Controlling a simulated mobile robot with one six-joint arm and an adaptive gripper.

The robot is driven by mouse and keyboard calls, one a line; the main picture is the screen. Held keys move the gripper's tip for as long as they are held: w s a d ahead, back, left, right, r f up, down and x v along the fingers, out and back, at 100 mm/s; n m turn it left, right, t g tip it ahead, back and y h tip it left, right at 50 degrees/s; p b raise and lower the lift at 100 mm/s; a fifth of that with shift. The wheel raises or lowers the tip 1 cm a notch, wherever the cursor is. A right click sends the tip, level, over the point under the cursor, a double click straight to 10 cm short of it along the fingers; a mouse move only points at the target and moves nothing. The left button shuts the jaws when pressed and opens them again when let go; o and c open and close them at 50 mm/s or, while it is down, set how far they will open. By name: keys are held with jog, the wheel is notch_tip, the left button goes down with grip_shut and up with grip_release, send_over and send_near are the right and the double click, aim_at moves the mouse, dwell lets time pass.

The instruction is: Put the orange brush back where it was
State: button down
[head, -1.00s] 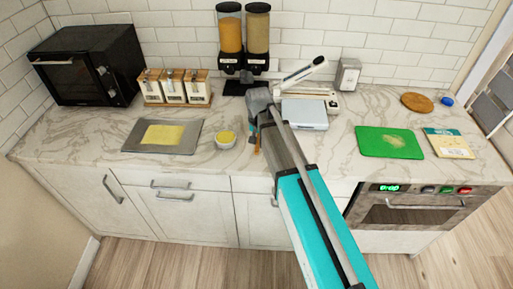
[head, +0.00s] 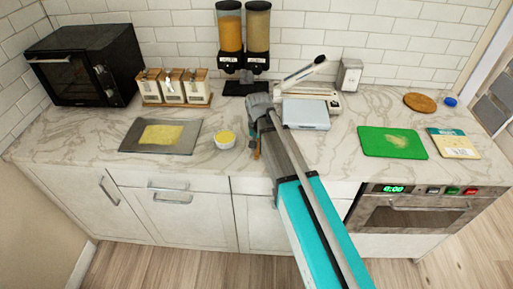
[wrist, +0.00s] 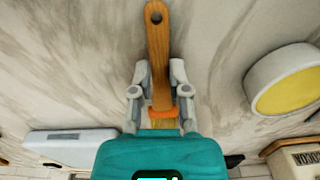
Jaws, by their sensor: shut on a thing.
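The orange brush (wrist: 158,40) shows in the wrist view with a wooden handle, a hole near its end, an orange collar and pale bristles. My gripper (wrist: 158,82) is shut on it near the collar; the handle points up in the picture. The bristle end is partly hidden behind my teal wrist housing. In the head view my gripper (head: 254,130) is over the counter's front part, right of the small white bowl with yellow contents (head: 225,142). Only a small brown bit of the brush (head: 257,152) shows there. Whether it touches the counter I cannot tell.
A grey tray with a yellow sheet (head: 130,142) lies left. A white scale (head: 306,114) stands just right of my gripper. Dispensers (head: 230,30) and wooden-framed jars (head: 172,88) stand behind. A green board (head: 393,143) lies right. Bare marble lies between scale and board.

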aim_at(258, 147)
jog(key=shift+f, duration=0.25)
jog(key=c, duration=0.6)
grip_release()
jog(key=shift+r, duration=0.1)
notch_tip(258, 147, up, 14)
jog(key=p, duration=1.3)
jog(key=shift+s, duration=0.15)
dwell(0.6)
jog(key=shift+n, duration=0.7)
jog(key=s+d, duration=0.5)
jog(key=d, duration=0.1)
jog(key=s+d, duration=0.5)
jog(key=d, duration=0.1)
jog(key=s+d, duration=0.5)
jog(key=d, duration=0.1)
jog(key=shift+d, duration=0.3)
